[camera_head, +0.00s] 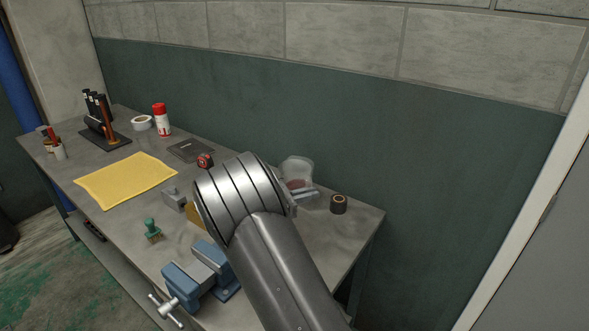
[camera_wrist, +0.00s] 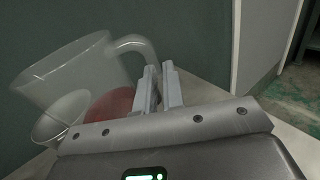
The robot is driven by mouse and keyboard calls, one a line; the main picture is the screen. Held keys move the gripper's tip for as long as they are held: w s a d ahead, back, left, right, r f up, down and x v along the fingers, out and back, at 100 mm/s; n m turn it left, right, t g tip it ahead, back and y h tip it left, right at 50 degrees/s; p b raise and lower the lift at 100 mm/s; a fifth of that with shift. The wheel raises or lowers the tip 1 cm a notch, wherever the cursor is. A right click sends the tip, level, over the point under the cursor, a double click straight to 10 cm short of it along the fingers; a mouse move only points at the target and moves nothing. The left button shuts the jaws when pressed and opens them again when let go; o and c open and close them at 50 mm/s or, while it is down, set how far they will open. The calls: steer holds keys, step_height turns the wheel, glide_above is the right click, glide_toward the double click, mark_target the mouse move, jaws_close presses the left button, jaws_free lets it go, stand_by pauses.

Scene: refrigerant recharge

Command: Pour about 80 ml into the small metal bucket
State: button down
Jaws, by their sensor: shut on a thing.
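A clear jug (camera_wrist: 70,66) leans over to the left in the wrist view, with red liquid (camera_wrist: 112,104) low inside it. My gripper (camera_wrist: 158,90) is shut on its handle (camera_wrist: 137,44). The jug (camera_head: 298,166) also shows past my arm in the head view, above the right end of the bench. A grey round rim (camera_wrist: 62,114), apparently the small metal bucket, lies below the jug's lip in the wrist view and is partly covered by the jug. I cannot see the bucket in the head view, or tell whether any liquid is flowing.
A dark roll (camera_head: 338,204) sits right of the jug. The wall is close behind.

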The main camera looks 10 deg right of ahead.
mark_target(307, 160)
steer(key=s+f, duration=0.1)
steer(key=s+d+f+m+g, duration=0.1)
steer(key=s+f+g, duration=0.1)
steer(key=shift+d+f, duration=0.1)
steer(key=shift+d, duration=0.25)
steer(key=shift+w+f, duration=0.1)
steer(key=shift+w, duration=0.05)
steer(key=w+r+n+p, duration=0.1)
steer(key=w+r+n, duration=0.1)
steer(key=r+n, duration=0.1)
steer(key=w+r+n, duration=0.3)
steer(key=r+n, duration=0.1)
steer(key=w+a+r+n+p, duration=0.1)
steer(key=w+r+n, duration=0.1)
steer(key=r+n, duration=0.1)
steer(key=shift+w+r+h+p, duration=0.15)
steer(key=shift+r+h+p, duration=0.15)
steer(key=shift+r, duration=0.3)
steer(key=shift+w+r+n+p, duration=0.1)
steer(key=shift+w+n+p, duration=0.35)
steer(key=shift+n, duration=0.55)
steer(key=shift+w+a+r+n+p, duration=0.15)
steer(key=shift+w+r+n+p, duration=0.75)
steer(key=shift+p, duration=0.45)
stand_by(1.7)
